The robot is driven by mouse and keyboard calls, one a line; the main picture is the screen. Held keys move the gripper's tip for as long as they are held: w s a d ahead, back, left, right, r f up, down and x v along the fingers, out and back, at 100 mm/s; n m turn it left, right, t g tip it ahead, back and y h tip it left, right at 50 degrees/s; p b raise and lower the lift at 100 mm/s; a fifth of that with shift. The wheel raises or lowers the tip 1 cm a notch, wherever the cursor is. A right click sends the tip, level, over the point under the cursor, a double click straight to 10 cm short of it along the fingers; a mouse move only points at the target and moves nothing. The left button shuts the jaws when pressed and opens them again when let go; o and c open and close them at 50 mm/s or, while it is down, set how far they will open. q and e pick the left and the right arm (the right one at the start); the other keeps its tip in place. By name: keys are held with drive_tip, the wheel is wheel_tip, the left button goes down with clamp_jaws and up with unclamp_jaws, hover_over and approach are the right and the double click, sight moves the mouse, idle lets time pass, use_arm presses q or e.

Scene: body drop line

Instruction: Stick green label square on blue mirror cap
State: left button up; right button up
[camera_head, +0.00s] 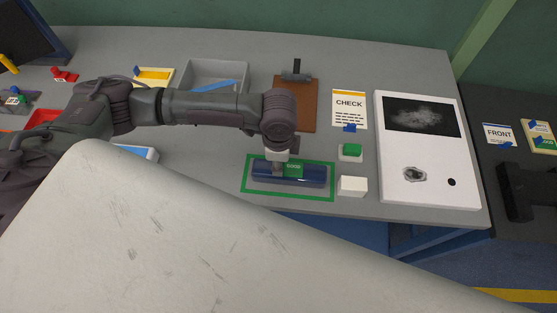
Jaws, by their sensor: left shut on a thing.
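The blue mirror cap (316,176) is a long, dark blue rounded piece lying inside a green rectangular outline (247,177) on the grey bench. The green label square (293,171), with white lettering that appears to read GOOD, is at the cap's upper middle. My left gripper (279,168) comes down over the cap from above, shut on the green label square at its left edge. I cannot tell whether the label touches the cap all over. My right gripper is not in view.
Right of the outline are a white block (352,186) and a green piece on a white block (350,151). A white panel (425,185) lies at the right.

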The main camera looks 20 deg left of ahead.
use_arm(q)
drive_tip(key=shift+s+f, duration=0.15)
drive_tip(key=shift+f, duration=0.05)
idle(0.6)
drive_tip(key=o, duration=0.9)
drive_tip(key=shift+c, duration=0.2)
drive_tip(key=shift+r, duration=0.1)
wheel_tip(320, 180, up, 3)
drive_tip(key=p, duration=0.3)
drive_tip(key=shift+r+p, duration=0.4)
drive_tip(key=shift+r, duration=1.65)
